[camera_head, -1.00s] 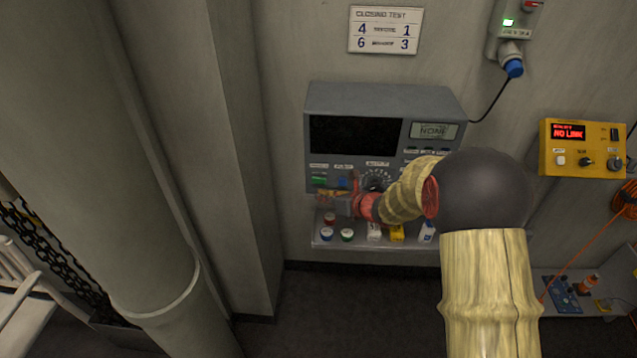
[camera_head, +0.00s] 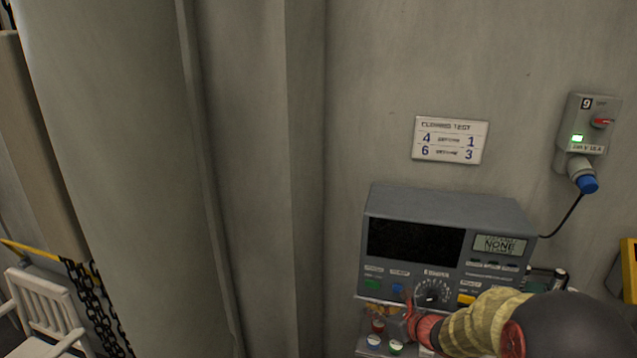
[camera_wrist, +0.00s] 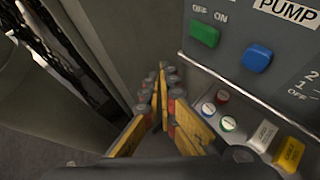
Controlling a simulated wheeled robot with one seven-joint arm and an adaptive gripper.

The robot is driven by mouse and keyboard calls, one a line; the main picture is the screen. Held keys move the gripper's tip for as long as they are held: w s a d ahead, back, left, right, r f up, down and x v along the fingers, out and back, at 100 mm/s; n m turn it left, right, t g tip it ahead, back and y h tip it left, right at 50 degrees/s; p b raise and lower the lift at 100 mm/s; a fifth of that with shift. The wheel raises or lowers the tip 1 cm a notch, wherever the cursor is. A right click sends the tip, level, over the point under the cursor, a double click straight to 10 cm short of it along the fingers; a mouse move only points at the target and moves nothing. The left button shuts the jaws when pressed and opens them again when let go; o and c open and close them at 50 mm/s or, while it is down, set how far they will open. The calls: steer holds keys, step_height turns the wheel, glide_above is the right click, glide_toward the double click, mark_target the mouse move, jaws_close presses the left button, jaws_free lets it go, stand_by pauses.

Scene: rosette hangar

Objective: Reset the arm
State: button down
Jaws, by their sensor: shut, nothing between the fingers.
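My arm (camera_head: 485,322) reaches in from the lower right in the head view, in front of the grey console (camera_head: 420,207). My gripper (camera_head: 403,312) is by the lower left of the console's front, partly see-through against the shelf behind it. In the wrist view my gripper (camera_wrist: 161,95) has its orange and grey fingers together at the tips, with nothing between them. The green button (camera_wrist: 204,34) and blue button (camera_wrist: 257,58) of the console lie to its upper right, apart from the fingers.
A shelf under the console holds small round caps (camera_wrist: 228,124), a white block (camera_wrist: 264,135) and a yellow block (camera_wrist: 289,153). A socket box (camera_head: 588,125) and a test card (camera_head: 450,140) are on the wall. A large column (camera_head: 110,150) and a white chair (camera_head: 45,310) stand left.

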steer(key=s+a+r+n+g+y, duration=0.1)
steer(key=s+a+n+g, duration=0.25)
steer(key=s+n, duration=0.6)
steer(key=s+a+r+n+g, duration=0.1)
steer(key=s+a+n+g, duration=0.25)
steer(key=s+n, duration=0.55)
steer(key=s+d+r+n+g+h, duration=0.1)
steer(key=s+d+r+n+h, duration=0.3)
steer(key=s, duration=0.4)
steer(key=s+d+r+n+h, duration=0.2)
steer(key=s+d+r+n, duration=0.15)
steer(key=s+n, duration=0.4)
steer(key=s+r+t+h, duration=0.1)
steer(key=s+r+t, duration=0.2)
steer(key=r, duration=0.5)
steer(key=shift+s+r+n, duration=0.25)
steer(key=shift+s+n, duration=0.1)
steer(key=shift+n, duration=0.05)
